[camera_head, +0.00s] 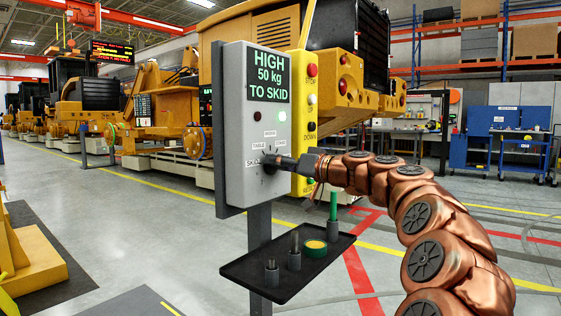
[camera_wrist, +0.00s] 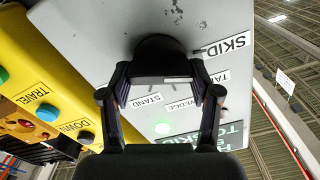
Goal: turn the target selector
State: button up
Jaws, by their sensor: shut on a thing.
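The target selector (camera_wrist: 160,47) is a dark round knob on the grey control box (camera_head: 235,130). Labels SKID, TABLE, WEDGE and STAND surround it. My gripper (camera_head: 280,161) reaches in from the right in the head view and is shut on the selector, hiding most of it there. In the wrist view my gripper's two fingers (camera_wrist: 162,78) lie at either side of the knob. A small dark mark beside the knob lies towards the SKID label (camera_wrist: 227,45); I cannot tell whether it is the pointer. The display (camera_head: 269,75) reads HIGH 50 kg TO SKID.
A yellow button panel (camera_head: 304,120) stands right beside the box. A black tray (camera_head: 262,284) below holds several small pegs and a yellow-topped round piece (camera_head: 315,247). A post (camera_head: 259,228) carries the box. Open floor lies to the left; yellow machines stand behind.

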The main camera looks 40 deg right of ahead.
jog(key=m+p, duration=0.3)
jog(key=shift+d+r+m+p, duration=0.1)
jog(key=shift+r+m+p, duration=0.15)
jog(key=shift+m+p, duration=0.15)
jog(key=shift+f+m+p, duration=0.25)
jog(key=shift+m+p, duration=0.5)
jog(key=shift+m, duration=0.15)
jog(key=shift+f, duration=0.1)
jog(key=shift+d, duration=0.1)
jog(key=o, duration=1.1)
jog(key=shift+o, duration=0.2)
jog(key=v, duration=1.2)
